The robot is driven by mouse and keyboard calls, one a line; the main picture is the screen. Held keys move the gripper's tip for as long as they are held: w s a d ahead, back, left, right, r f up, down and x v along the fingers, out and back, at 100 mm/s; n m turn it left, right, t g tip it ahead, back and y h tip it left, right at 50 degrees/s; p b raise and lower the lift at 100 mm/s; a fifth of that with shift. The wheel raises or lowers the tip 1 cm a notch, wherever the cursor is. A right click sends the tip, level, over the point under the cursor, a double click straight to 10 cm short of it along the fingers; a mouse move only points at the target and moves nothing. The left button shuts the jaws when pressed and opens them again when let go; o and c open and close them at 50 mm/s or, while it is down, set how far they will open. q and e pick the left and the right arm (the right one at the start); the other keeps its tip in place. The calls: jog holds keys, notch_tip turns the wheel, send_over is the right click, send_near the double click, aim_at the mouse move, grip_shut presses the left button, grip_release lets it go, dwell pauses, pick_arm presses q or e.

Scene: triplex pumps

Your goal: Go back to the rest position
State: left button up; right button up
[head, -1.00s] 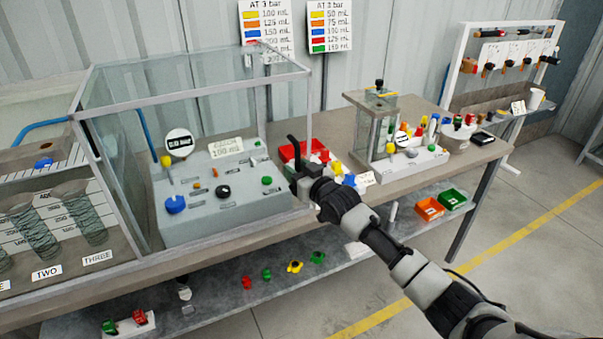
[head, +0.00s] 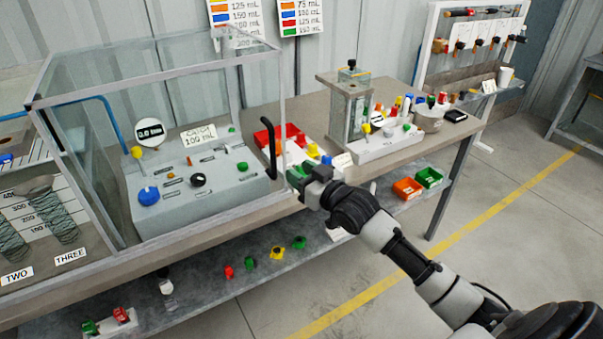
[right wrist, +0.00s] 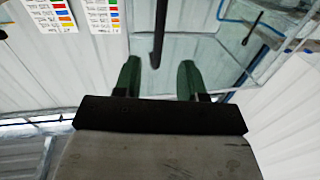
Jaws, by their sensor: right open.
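My right gripper (head: 298,178) is at the bench's front edge in the head view, beside the right front corner of the clear case. In the right wrist view its two green fingers (right wrist: 160,78) stand apart with nothing between them. A black curved handle (head: 270,148) stands upright just left of the gripper in the head view, and a dark bar (right wrist: 158,35) shows beyond the fingers in the right wrist view. I cannot tell whether they touch. The clear case (head: 150,75) holds a grey control box (head: 205,205) with knobs. My left gripper is not in view.
A pump stand (head: 350,105) is further right on the bench (head: 295,95). The lower shelf (head: 215,295) holds small coloured parts and orange and green bins (head: 408,188). The floor (head: 480,225) at right is clear.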

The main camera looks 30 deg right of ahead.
jog(key=s+d+f+m+g+h, duration=0.15)
jog(key=s+f, duration=0.25)
jog(key=f, duration=0.8)
jog(key=s+f+g+h, duration=0.1)
jog(key=s+f+g, duration=0.25)
jog(key=f, duration=0.85)
jog(key=s+d+f+g+h, duration=0.15)
jog(key=s+f, duration=0.25)
jog(key=f, duration=0.8)
jog(key=s+a+f+g, duration=0.2)
jog(key=s+f+g, duration=0.1)
jog(key=s+f, duration=0.6)
jog(key=s+a+f+g, duration=0.2)
jog(key=s+f+g, duration=0.1)
jog(key=s+f, duration=0.65)
jog(key=s+a+f+g, duration=0.2)
jog(key=s, duration=0.8)
jog(key=s+a+f+n+g, duration=0.1)
jog(key=s+a+f+g, duration=0.1)
jog(key=s, duration=0.8)
jog(key=shift+s+a, duration=0.4)
jog(key=shift+a, duration=0.15)
